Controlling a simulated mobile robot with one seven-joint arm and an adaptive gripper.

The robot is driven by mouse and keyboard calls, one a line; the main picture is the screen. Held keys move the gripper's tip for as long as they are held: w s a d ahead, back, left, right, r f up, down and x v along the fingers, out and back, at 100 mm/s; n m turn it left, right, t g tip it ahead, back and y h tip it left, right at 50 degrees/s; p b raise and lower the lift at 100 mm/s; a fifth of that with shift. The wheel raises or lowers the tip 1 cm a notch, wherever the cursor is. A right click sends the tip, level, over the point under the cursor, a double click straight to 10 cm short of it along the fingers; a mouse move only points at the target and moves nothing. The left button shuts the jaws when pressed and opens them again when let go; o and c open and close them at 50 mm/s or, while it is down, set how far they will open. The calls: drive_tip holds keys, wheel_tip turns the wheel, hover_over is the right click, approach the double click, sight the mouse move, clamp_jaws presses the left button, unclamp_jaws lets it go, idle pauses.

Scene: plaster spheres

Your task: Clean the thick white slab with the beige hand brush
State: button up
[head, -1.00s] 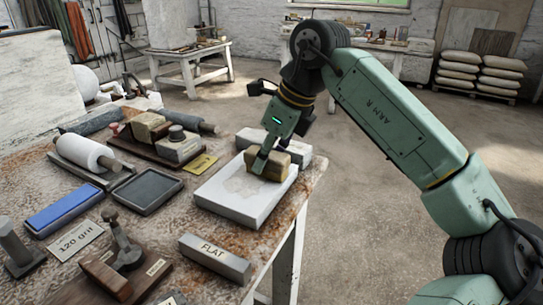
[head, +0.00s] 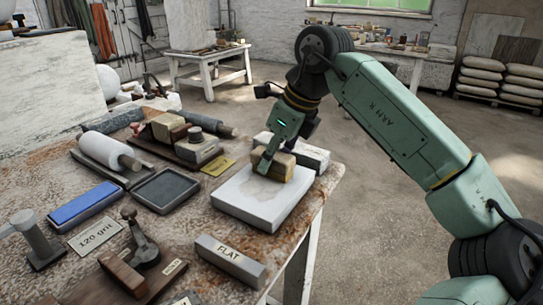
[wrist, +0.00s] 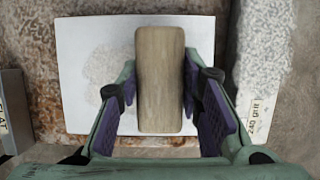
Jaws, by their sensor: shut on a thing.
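The thick white slab (head: 258,209) lies flat near the right edge of the workbench. A pale grey patch (wrist: 102,72) marks its face, partly hidden by the brush. The beige hand brush (head: 278,168) is a plain block over the slab's far part; it appears to rest on the face. My gripper (head: 268,158) is shut on the brush from above. In the wrist view, the brush (wrist: 160,85) stands between the purple-padded fingers, over the slab's right half, and the white slab (wrist: 75,100) shows on both sides of it.
A pale block (head: 305,153) stands just behind the slab. A steel bar marked FLAT (head: 230,260) lies in front. A dark tray (head: 165,190), a blue stone (head: 85,204) and a white roller (head: 105,150) are to the left. Open floor lies right of the bench.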

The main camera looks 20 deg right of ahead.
sight(291, 160)
drive_tip(key=shift+s+d, duration=0.65)
drive_tip(key=shift+s, duration=0.15)
drive_tip(key=shift+s+d, duration=0.6)
drive_tip(key=shift+s, duration=0.2)
drive_tip(key=shift+w, duration=0.1)
drive_tip(key=shift+w+a, duration=1.4)
drive_tip(key=shift+w, duration=0.3)
drive_tip(key=shift+s+d+r+p, duration=0.35)
drive_tip(key=shift+s+d+r, duration=0.35)
drive_tip(key=shift+s, duration=0.2)
